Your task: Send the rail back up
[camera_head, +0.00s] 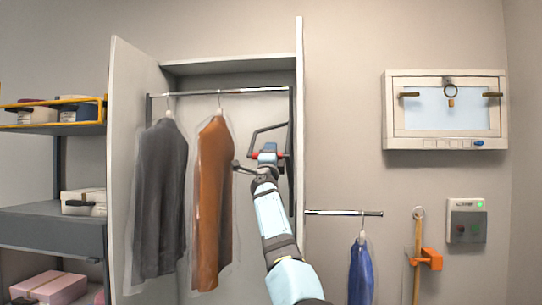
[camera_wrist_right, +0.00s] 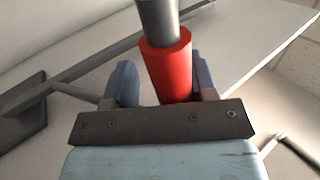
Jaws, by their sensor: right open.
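The wardrobe rail (camera_head: 250,90) is a metal bar near the top of the open wardrobe, and it looks level. A grey garment (camera_head: 160,200) and an orange-brown garment (camera_head: 214,200) hang from it in clear covers. A dark bent pull handle (camera_head: 268,128) with a red grip (camera_wrist_right: 168,70) stands out at the wardrobe's right side. My right gripper (camera_head: 268,157) is open at the handle. In the right wrist view the red grip lies between the blue fingers, with a gap on the left and the right finger close beside it. My left gripper is not in view.
Shelves with boxes (camera_head: 84,201) stand at the left. Right of the wardrobe are a short rail (camera_head: 340,212) with a blue garment (camera_head: 361,270), a wall cabinet (camera_head: 445,143), an orange-handled tool (camera_head: 430,258) and a switch box with a green light (camera_head: 467,220).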

